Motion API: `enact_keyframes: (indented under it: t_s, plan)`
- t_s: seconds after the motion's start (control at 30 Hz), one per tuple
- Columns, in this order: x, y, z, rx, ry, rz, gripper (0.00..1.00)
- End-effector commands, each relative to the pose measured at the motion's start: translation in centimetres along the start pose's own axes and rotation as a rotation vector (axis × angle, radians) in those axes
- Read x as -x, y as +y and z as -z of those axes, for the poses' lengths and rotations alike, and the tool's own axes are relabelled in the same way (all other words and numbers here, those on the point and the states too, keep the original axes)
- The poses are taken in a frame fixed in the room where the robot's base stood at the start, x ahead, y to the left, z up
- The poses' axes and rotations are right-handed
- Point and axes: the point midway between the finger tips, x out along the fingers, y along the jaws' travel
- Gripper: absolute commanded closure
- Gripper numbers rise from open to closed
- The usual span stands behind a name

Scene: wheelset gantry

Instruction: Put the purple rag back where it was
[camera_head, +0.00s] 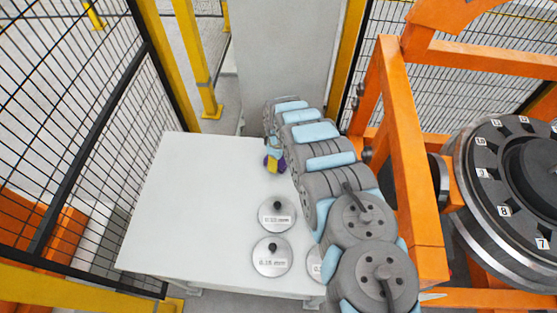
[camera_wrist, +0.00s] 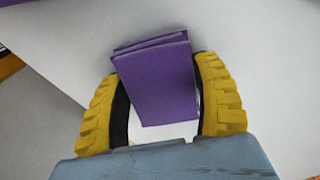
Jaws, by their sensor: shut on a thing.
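The purple rag (camera_wrist: 158,85) is a folded, flat rectangular bundle between the two yellow ridged fingers of my gripper (camera_wrist: 157,68) in the wrist view. The fingers are shut on it from both sides, and its far end sticks out past the fingertips. In the head view my gripper (camera_head: 274,164) is small, over the right back part of the white table (camera_head: 200,190). A bit of the purple rag (camera_head: 282,163) shows beside the yellow finger. I cannot tell whether the rag touches the table.
Two round metal discs with black knobs and labels, one (camera_head: 277,216) behind the other (camera_head: 271,260), lie at the table's front right. A third disc (camera_head: 315,264) is partly hidden by my arm. The table's left is clear. An orange frame (camera_head: 400,150) and a numbered wheel (camera_head: 500,180) stand right.

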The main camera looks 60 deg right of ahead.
Motion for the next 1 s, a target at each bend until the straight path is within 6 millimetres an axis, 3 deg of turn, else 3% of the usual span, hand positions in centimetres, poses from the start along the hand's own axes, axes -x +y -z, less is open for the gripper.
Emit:
enact_keyframes:
  t_s: [0.43,0.47,0.53,1.0]
  plan:
    - [-0.39,0.11,0.05,0.000,0.001,-0.002,0.71]
    - [-0.29,0.13,0.04,0.000,0.001,-0.002,0.25]
    - [-0.28,0.13,0.03,0.000,0.001,-0.002,0.05]
    - [0.32,0.07,-0.02,0.000,-0.001,0.000,0.05]
